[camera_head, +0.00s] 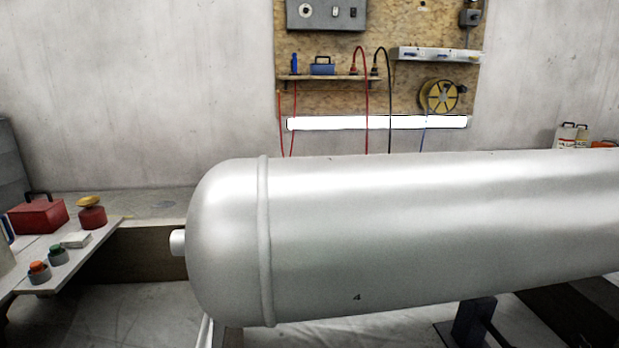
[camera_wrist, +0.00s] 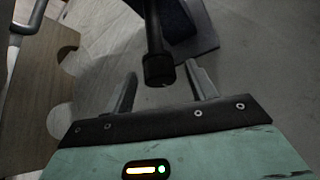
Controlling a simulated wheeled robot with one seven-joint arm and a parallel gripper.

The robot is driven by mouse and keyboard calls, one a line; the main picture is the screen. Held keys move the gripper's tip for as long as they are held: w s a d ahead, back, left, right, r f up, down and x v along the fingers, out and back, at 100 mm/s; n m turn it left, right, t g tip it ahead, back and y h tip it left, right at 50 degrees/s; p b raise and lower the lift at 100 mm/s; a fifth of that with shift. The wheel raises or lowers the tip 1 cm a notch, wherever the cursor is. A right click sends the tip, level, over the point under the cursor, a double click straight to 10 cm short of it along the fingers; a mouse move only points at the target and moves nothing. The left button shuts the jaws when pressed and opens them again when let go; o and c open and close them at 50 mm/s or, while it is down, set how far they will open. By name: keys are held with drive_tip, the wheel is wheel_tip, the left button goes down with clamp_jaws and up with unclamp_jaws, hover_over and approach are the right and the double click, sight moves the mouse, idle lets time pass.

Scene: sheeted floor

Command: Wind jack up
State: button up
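In the wrist view my gripper (camera_wrist: 161,72) is open, its two grey fingers spread apart. A dark rod with a thick round end (camera_wrist: 158,70) reaches down from the top of that view and ends between the fingertips, with a gap visible on each side. It may be the jack's crank handle; I cannot tell for sure. In the head view a large silver tank (camera_head: 400,220) lies across the picture. A dark stand (camera_head: 474,322), possibly the jack, shows under it, mostly hidden. My gripper does not show in the head view.
In the wrist view a dark block on a grey plate (camera_wrist: 200,42) lies behind the rod, and a wooden panel (camera_wrist: 25,100) stands at left. A bench (camera_head: 95,238) with a red toolbox (camera_head: 38,217) is left of the tank. A tool board (camera_head: 330,95) hangs behind.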

drive_tip(key=shift+s+r, duration=0.1)
drive_tip(key=p+v, duration=0.5)
drive_tip(key=v, duration=0.2)
drive_tip(key=shift+s+d, duration=0.2)
drive_tip(key=shift+s, duration=0.15)
drive_tip(key=shift+r, duration=0.1)
